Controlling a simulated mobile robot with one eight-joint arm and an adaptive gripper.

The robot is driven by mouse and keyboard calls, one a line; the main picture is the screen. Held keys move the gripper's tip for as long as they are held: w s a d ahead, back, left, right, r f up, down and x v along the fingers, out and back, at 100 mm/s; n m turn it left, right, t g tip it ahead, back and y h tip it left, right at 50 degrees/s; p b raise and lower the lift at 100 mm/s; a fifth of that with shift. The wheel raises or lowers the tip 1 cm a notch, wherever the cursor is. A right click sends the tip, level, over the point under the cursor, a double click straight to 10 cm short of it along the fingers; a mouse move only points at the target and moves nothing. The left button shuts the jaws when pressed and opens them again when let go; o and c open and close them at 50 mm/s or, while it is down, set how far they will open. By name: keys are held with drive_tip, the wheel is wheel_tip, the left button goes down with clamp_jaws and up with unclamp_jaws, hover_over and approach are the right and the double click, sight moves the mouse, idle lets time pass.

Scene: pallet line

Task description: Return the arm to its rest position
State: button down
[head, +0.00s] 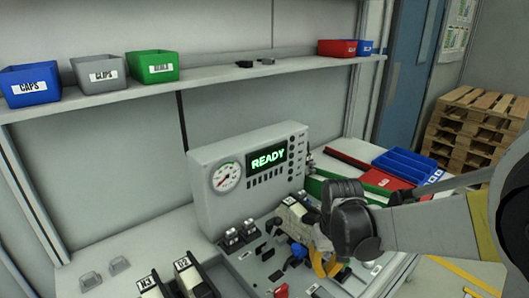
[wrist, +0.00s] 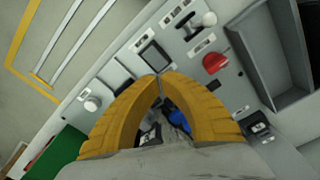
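My arm reaches in from the right in the head view. My gripper (head: 322,268) hangs low over the control panel (head: 258,268), its yellow fingers pointing down. In the wrist view the two yellow fingers of my gripper (wrist: 160,77) meet at their tips, with nothing seen held at the tips. A grey square part (wrist: 154,56) of the panel lies just beyond the tips. A blue knob (wrist: 179,121) shows through the gap between the fingers. Whether the tips touch the panel cannot be told.
A grey console (head: 250,175) with a gauge and a green READY display stands behind the panel. Blue (head: 404,165) and red (head: 385,172) bins lie right. A shelf (head: 200,80) with labelled bins runs above. Pallets (head: 475,125) stand back right.

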drive_tip(key=s+r+m+t, duration=0.1)
drive_tip(key=s+r+t, duration=0.5)
drive_tip(key=s+r, duration=0.5)
drive_tip(key=shift+s+r+t, duration=0.3)
drive_tip(key=shift+s+t, duration=0.1)
drive_tip(key=shift+s, duration=0.35)
